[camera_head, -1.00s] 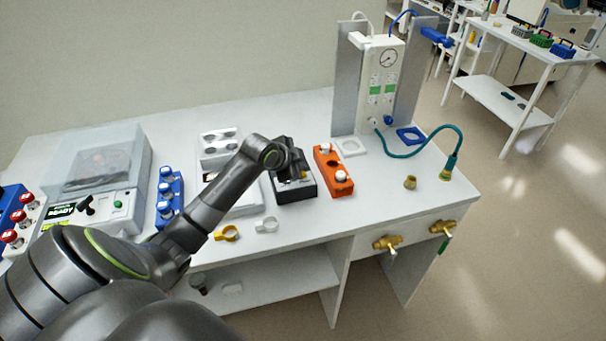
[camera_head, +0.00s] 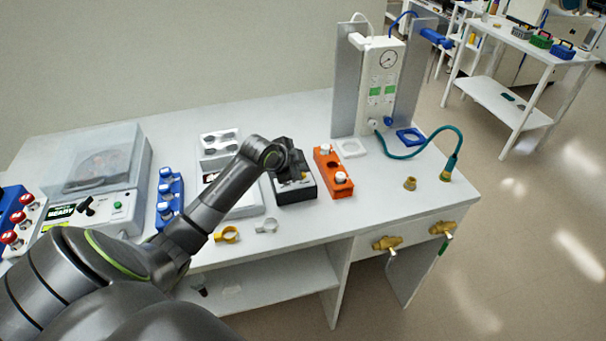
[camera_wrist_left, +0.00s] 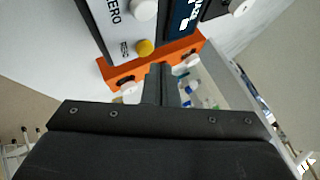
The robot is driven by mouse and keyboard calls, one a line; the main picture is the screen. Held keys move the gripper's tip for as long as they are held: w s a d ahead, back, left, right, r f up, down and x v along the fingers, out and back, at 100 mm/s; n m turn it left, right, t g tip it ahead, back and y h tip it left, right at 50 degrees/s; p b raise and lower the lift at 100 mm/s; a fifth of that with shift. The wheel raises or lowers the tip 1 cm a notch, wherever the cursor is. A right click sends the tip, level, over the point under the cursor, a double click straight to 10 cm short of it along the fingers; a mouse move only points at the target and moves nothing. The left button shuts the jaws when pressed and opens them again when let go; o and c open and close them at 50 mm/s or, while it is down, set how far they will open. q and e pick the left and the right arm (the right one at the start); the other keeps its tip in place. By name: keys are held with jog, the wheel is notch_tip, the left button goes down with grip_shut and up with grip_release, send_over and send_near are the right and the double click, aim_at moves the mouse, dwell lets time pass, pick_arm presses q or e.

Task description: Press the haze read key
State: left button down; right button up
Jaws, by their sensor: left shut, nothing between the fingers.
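The haze meter (camera_head: 306,192) is a small dark-sided box on the bench, mostly hidden under my left gripper (camera_head: 292,172) in the head view. In the left wrist view, its light panel (camera_wrist_left: 112,28) carries a white key (camera_wrist_left: 144,9) beside the word ZERO, a yellow key (camera_wrist_left: 145,47) with a small label I cannot read clearly, and a dark display (camera_wrist_left: 181,22). My left gripper (camera_wrist_left: 161,68) is shut and empty. Its fingertips appear close to the yellow key, just to the right of and below it in the picture; contact cannot be told. My right gripper is not in view.
An orange rack (camera_head: 327,160) with white-capped items stands right of the meter. A blue rack (camera_head: 178,190) and a lidded instrument (camera_head: 122,208) stand to the left. A yellow ring (camera_head: 228,233) and a pale ring (camera_head: 267,225) lie near the front edge. A gauge panel stands behind.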

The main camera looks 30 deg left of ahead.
pick_arm(q)
jog(key=shift+f, duration=0.15)
dwell(0.6)
jog(key=shift+f, duration=0.3)
jog(key=shift+f, duration=0.4)
dwell(0.5)
jog(key=shift+r, duration=0.1)
jog(key=shift+r+p, duration=0.7)
notch_tip(320, 180, up, 5)
jog(key=p, duration=0.5)
dwell(0.9)
